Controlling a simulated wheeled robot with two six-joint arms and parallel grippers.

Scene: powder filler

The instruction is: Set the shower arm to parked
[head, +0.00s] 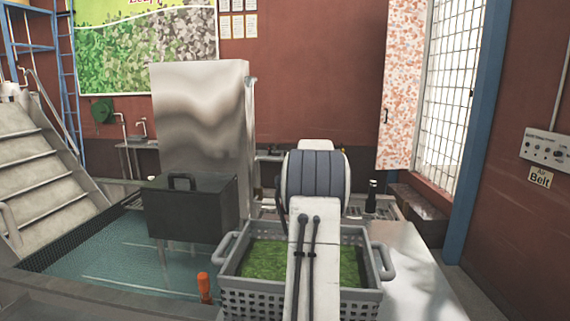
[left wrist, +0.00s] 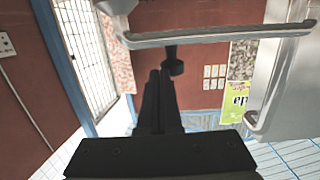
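In the left wrist view, which is upside down, the dark fingers of my left gripper (left wrist: 160,72) lie close together with no clear gap. A black round-ended knob (left wrist: 176,67) shows just beyond their tips; I cannot tell whether they touch it. A long pale grey bar (left wrist: 220,36) crosses the top of that view. It may be the shower arm, but I cannot tell for sure. In the head view no gripper shows. A white arm link of mine with a dark ribbed joint blocks the middle, and no shower arm can be picked out there.
A grey basket (head: 253,300) of green material stands in front, partly behind my arm. A dark box with a handle (head: 190,212) and a tall metal cabinet (head: 200,120) stand to the left. A black bottle-like thing (head: 372,197) is at right. The metal counter (head: 420,275) looks clear.

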